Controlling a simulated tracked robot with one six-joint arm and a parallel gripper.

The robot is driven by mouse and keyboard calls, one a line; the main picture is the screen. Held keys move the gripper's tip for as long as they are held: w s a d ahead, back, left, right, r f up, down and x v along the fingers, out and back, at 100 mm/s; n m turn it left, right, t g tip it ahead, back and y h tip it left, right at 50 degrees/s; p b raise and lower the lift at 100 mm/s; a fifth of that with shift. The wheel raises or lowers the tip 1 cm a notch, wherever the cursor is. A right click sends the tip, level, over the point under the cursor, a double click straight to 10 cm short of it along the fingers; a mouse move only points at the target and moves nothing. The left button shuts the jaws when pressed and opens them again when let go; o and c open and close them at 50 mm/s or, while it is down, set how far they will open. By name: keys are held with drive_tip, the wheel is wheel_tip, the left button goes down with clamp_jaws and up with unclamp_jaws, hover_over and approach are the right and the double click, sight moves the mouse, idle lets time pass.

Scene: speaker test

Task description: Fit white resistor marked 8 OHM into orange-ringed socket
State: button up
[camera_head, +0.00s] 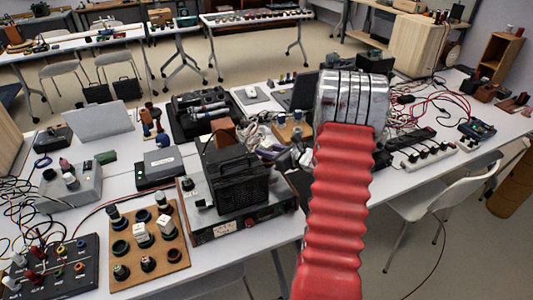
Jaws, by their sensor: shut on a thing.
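My gripper (352,98) is at the end of my red ribbed arm, right of centre. Its metal end shows, but the jaws and what they hold are hidden behind it. A wooden board (178,268) at the lower left carries dark round sockets and parts. Two small white blocks, one left (141,232) and one right (165,225), stand on it; any marking is too small to read. A black panel (60,284) left of the board has coloured sockets, one of them orange-looking (79,267). I cannot tell which socket is the orange-ringed one. My gripper is well right of both.
A black box (238,180) on a metal-cased unit (238,226) stands between the board and my arm. Loose cables lie at the left and right. A power strip (430,158) and a white chair (440,195) are at the right. The bench is crowded.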

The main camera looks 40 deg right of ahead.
drive_tip(key=shift+f, duration=0.6)
drive_tip(key=shift+f, duration=0.3)
drive_tip(key=o, duration=1.2)
drive_tip(key=shift+c, duration=0.2)
drive_tip(key=shift+s+r, duration=0.1)
drive_tip(key=shift+r, duration=0.25)
drive_tip(key=v, duration=1.2)
